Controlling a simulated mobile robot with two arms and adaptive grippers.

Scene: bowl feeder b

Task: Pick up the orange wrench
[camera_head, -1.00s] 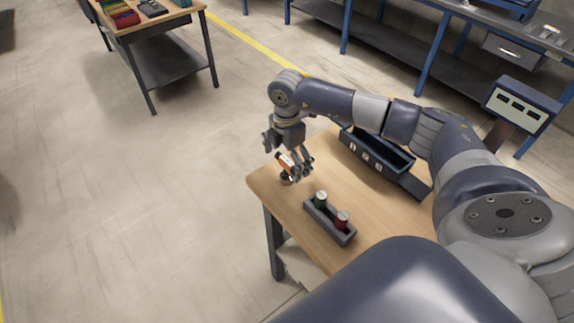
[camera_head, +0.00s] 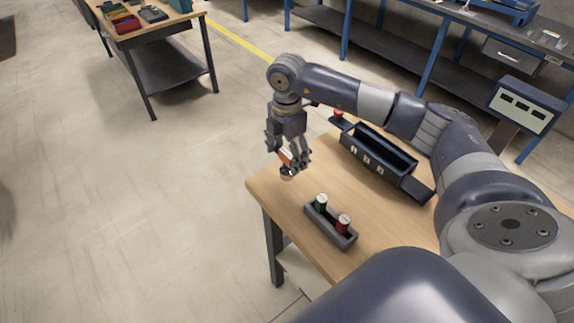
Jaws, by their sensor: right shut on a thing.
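My right gripper (camera_head: 289,160) is above the left corner of the wooden table (camera_head: 375,207), fingers pointing down. It is shut on a small orange thing (camera_head: 285,155), which I take to be the orange wrench; the fingers hide most of it. A small pale and dark round piece (camera_head: 287,173) shows just under the fingers, and I cannot tell whether it belongs to the orange thing. My left gripper is not in view.
A dark blue bin (camera_head: 380,160) stands at the back of the table. The middle of the table is clear.

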